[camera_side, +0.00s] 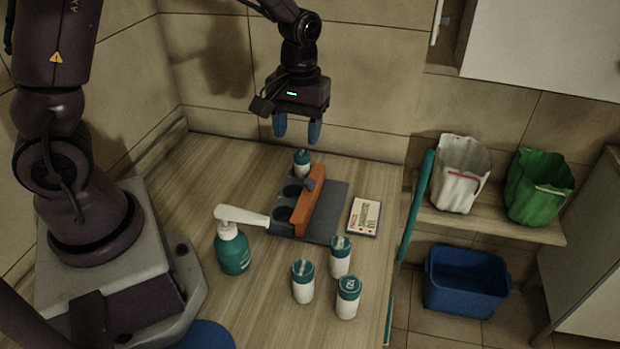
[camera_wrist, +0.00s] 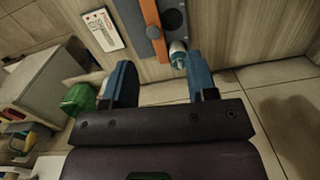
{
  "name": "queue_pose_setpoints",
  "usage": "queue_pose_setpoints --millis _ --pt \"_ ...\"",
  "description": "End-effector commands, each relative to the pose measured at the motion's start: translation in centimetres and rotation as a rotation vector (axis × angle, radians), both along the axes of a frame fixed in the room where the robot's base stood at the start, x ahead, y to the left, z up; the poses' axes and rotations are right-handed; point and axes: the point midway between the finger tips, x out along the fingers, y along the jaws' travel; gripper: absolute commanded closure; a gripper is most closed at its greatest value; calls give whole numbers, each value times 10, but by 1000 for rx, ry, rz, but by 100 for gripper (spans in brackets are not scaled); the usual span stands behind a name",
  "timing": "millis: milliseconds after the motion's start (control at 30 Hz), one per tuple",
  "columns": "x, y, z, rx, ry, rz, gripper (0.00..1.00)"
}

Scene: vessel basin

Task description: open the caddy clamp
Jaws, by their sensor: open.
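The caddy (camera_side: 330,211) is a dark grey tray with round wells, lying on the wooden counter. Its clamp is an orange bar (camera_side: 309,203) with a dark grey knob (camera_side: 313,184), lying along the caddy beside the wells. One white bottle with a teal cap (camera_side: 302,163) stands at the caddy's far end. My gripper (camera_side: 297,132) is open and empty, above and behind the caddy's far end. In the wrist view my blue fingers (camera_wrist: 162,82) are apart, with the orange bar (camera_wrist: 151,14), its knob (camera_wrist: 153,32) and the bottle (camera_wrist: 178,55) beyond them.
A teal pump bottle (camera_side: 232,250) stands left of the caddy. Three white bottles with teal caps (camera_side: 340,257) stand in front. A printed card (camera_side: 364,217) lies right of the caddy. Bags and a blue bin (camera_side: 466,283) are beyond the counter's right edge.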

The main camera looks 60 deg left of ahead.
Motion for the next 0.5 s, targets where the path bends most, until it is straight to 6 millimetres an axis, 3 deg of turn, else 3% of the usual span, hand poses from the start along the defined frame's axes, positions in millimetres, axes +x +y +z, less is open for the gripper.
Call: queue_pose_setpoints --millis 67,167,367,500 --pt "15 5 -12 12 -2 126 48" --pt "28 7 -6 16 -46 241 48" --pt "29 7 -10 18 -52 327 48" --pt "28 6 -29 18 -48 326 48"
